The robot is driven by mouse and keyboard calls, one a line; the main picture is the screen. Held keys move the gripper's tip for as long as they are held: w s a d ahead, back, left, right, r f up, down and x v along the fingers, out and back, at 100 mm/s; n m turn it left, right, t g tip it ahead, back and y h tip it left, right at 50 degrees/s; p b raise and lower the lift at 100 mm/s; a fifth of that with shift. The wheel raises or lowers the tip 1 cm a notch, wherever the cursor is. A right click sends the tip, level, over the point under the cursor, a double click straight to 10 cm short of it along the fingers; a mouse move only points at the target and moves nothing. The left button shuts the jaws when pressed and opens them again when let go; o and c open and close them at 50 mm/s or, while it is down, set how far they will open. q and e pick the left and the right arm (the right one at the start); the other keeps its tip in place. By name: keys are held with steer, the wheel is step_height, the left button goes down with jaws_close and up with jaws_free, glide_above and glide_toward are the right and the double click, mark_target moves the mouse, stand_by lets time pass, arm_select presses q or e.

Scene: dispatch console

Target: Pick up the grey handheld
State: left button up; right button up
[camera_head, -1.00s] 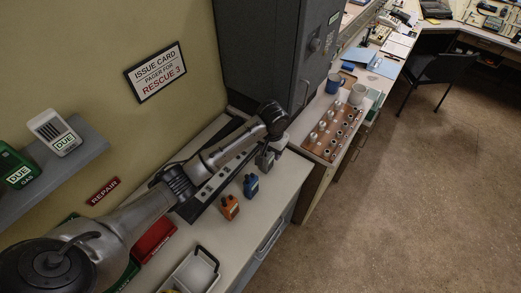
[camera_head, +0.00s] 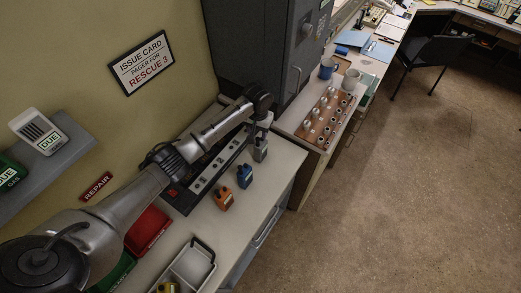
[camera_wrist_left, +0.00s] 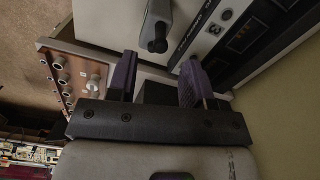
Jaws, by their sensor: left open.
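The grey handheld (camera_head: 260,150) stands on the counter at the far end of a row, beyond the blue handheld (camera_head: 245,176) and the orange handheld (camera_head: 223,199). My left gripper (camera_head: 262,128) is just above and behind it in the head view, partly hidden by my wrist. In the left wrist view, the open left gripper (camera_wrist_left: 157,78) shows two purple fingers with a gap between them. The grey handheld, with a dark knob (camera_wrist_left: 157,38), lies ahead of that gap, and I see no grip on it. My right gripper is not in view.
A black charger strip (camera_head: 199,182) runs behind the handhelds. A dark grey cabinet (camera_head: 250,45) rises close behind my left wrist. A brown peg board (camera_head: 326,118) and mugs stand to the right. A white tray (camera_head: 193,265) and red bin (camera_head: 148,231) are nearer.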

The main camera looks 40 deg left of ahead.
mark_target(258, 138)
arm_select(q)
steer(key=shift+s+f+p, duration=0.15)
steer(key=shift+f+p, duration=0.2)
steer(key=shift+f, duration=2.3)
steer(key=shift+c, duration=0.2)
jaws_close()
